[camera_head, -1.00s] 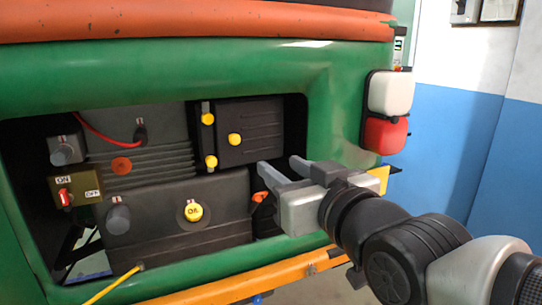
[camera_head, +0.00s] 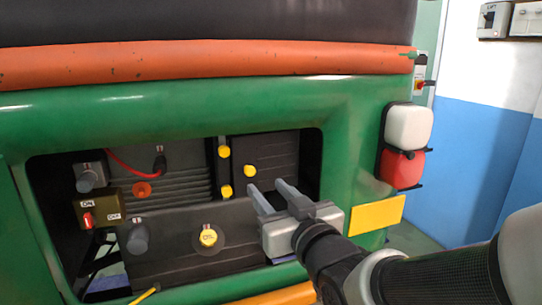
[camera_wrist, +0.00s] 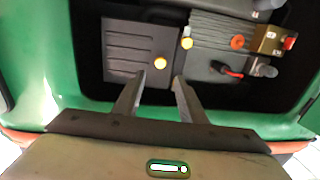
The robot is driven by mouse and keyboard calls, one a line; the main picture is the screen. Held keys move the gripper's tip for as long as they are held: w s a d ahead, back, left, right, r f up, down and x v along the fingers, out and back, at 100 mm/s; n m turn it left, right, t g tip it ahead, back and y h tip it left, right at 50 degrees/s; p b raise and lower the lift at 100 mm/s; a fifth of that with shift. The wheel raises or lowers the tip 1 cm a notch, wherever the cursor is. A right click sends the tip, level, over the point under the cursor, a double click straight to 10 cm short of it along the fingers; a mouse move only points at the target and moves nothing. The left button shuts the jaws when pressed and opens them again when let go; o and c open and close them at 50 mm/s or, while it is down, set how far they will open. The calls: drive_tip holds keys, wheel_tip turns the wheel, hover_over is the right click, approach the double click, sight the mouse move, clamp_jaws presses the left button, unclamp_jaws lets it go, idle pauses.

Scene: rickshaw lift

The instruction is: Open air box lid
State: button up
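The air box appears to be the dark box with a ribbed lid (camera_head: 275,152) at the upper right of the rickshaw's rear opening; the lid looks closed. A round yellow knob (camera_head: 250,170) sits on it, and two yellow knobs, upper (camera_head: 224,151) and lower (camera_head: 226,190), line its left edge. My gripper (camera_head: 266,186) is open and empty, just right of and below the lid's knob. In the wrist view the lid (camera_wrist: 122,52) is upper left, and its knob (camera_wrist: 160,63) shows between the open fingertips, beyond them. Contact cannot be told.
The green body frame (camera_head: 345,140) surrounds the opening.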

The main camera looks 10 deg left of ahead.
sight(251, 171)
drive_tip(key=p+x, duration=0.1)
drive_tip(key=x, duration=0.8)
drive_tip(key=shift+w+a, duration=0.2)
drive_tip(key=shift+w, duration=0.05)
clamp_jaws()
